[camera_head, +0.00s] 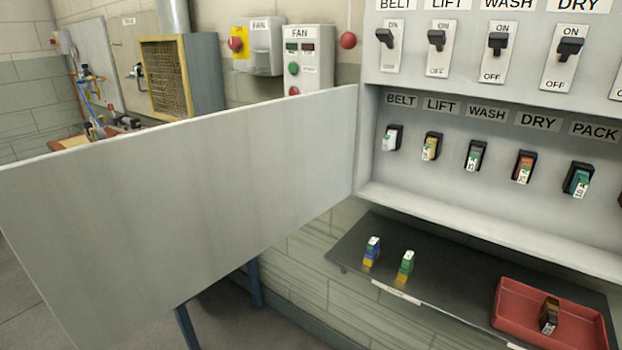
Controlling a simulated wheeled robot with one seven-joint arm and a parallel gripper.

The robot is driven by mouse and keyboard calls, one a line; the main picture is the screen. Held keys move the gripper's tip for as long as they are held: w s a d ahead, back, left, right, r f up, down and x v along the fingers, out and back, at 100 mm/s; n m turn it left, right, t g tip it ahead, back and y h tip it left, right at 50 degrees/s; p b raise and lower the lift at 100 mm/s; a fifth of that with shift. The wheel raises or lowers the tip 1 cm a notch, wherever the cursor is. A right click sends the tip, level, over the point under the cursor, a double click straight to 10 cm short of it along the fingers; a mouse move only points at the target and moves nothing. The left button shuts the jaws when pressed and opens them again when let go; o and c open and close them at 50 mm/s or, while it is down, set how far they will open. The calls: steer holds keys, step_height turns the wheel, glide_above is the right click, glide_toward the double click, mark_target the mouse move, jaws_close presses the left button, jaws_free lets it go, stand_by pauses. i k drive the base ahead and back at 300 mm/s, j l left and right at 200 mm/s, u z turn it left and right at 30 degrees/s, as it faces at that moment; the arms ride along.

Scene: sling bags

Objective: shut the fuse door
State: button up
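The fuse door (190,200) is a large flat grey panel. It stands wide open, swung out to the left from its hinge edge at the left side of the fuse box (480,215). Its far end runs to the left edge of the picture. Inside the open box, several fuses sit in a row under the labels BELT, LIFT, WASH, DRY and PACK; the BELT fuse (389,139) is whitish and the PACK fuse (577,181) is teal. My gripper is not in view.
Below the box, a dark shelf (455,297) holds a blue-and-yellow fuse (371,251), a green-and-yellow fuse (405,266) and a red tray (510,312) with a brown fuse (549,315). Switches (498,45) line the panel above. FAN boxes (308,62) hang behind the door.

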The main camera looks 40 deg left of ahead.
mark_target(117, 233)
steer(key=k+j, duration=0.2)
steer(key=j, duration=0.2)
steer(key=k+j, duration=0.2)
steer(key=j, duration=0.15)
steer(key=k+j, duration=0.15)
steer(key=j, duration=0.25)
steer(key=k+j, duration=0.2)
steer(key=j, duration=0.2)
steer(key=k+j, duration=0.2)
steer(key=j, duration=0.15)
steer(key=k+j, duration=0.2)
steer(key=j, duration=0.2)
steer(key=k+j, duration=0.15)
steer(key=j, duration=0.25)
steer(key=k+j, duration=0.2)
steer(key=j, duration=0.45)
